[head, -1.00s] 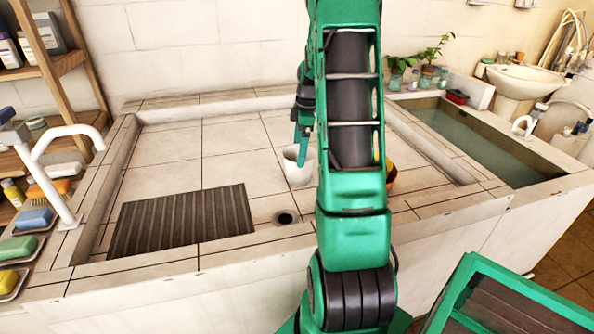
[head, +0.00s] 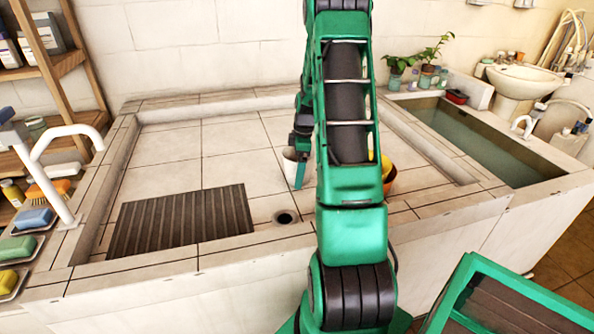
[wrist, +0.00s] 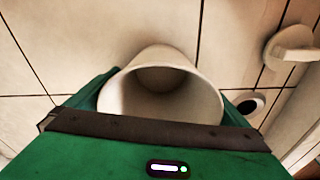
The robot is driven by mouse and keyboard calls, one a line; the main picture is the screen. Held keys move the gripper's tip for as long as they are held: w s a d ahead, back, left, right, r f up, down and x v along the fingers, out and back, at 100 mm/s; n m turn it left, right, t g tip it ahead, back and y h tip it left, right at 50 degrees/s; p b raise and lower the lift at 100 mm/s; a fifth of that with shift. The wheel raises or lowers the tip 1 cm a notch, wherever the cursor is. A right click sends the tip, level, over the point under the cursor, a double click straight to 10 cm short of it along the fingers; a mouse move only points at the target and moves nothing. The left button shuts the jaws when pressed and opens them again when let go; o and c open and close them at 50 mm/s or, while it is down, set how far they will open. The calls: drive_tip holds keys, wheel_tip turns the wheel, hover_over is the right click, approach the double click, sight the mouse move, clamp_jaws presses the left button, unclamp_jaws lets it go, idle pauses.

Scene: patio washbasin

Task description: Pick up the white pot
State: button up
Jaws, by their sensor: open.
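The white pot (head: 289,165) stands upright on the tiled basin floor, left of my arm, partly hidden by my gripper (head: 301,168). In the wrist view the pot (wrist: 165,90) shows its round open mouth, and it is empty. My green fingers are open and low, one on each side of the pot in the wrist view. I cannot tell whether they touch it.
An orange bowl (head: 389,178) with something yellow is partly hidden behind my arm. A dark ribbed mat (head: 180,222) lies front left, near the drain hole (head: 286,217). A pale object (wrist: 290,46) sits at the right in the wrist view. The basin's back left is clear.

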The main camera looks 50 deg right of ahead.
drive_tip(key=shift+c, duration=0.6)
drive_tip(key=c, duration=0.9)
drive_tip(key=shift+r, duration=0.15)
